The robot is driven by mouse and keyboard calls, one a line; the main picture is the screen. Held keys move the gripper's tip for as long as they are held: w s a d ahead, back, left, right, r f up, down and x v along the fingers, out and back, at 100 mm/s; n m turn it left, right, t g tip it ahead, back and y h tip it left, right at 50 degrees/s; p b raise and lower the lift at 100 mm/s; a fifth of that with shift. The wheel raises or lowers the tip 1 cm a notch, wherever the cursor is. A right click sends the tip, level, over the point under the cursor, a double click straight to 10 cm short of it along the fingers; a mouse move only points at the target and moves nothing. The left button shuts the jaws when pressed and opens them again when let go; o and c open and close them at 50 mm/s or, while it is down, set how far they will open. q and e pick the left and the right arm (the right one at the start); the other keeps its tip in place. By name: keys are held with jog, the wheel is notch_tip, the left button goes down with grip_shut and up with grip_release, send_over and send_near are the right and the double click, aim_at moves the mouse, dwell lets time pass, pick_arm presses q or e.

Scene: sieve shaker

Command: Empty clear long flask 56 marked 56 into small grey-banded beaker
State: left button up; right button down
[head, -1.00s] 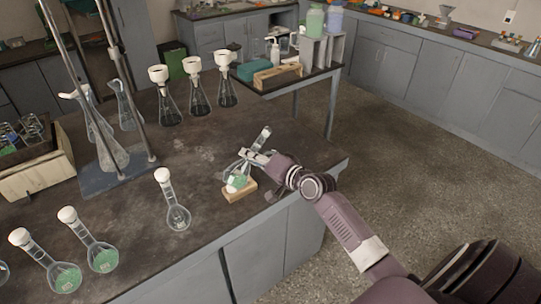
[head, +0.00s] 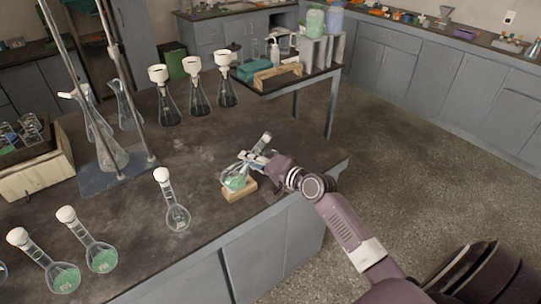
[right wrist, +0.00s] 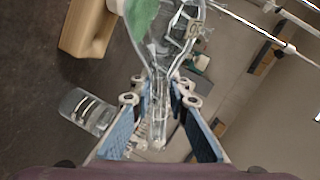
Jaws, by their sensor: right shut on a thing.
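A clear long-necked flask (head: 236,182) with green liquid in its bulb is tilted, its neck slanting up to the right. My right gripper (head: 254,161) is shut on its neck. In the right wrist view the flask (right wrist: 155,22) shows green liquid and a mark that looks like 56, and its neck lies between the blue pads of the gripper (right wrist: 160,98). A small clear beaker with pale bands (right wrist: 88,110) stands at the left there, apart from the flask. I cannot make out that beaker clearly in the head view. My left gripper is not in view.
A wooden block (head: 239,191) lies under the flask near the bench edge. A clear stoppered flask (head: 177,215) stands to its left. Green-filled flasks (head: 102,258) are at front left, and white-topped flasks (head: 198,95) and a metal stand (head: 120,178) behind.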

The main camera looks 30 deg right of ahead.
jog(key=shift+a+f+m+y, duration=0.1)
jog(key=shift+f+m+y, duration=0.35)
jog(key=shift+m, duration=0.35)
dwell(0.6)
jog(key=shift+d+r+m+g+y+p, duration=0.15)
jog(key=shift+m+g+y+p, duration=0.35)
jog(key=shift+m, duration=0.9)
dwell(3.0)
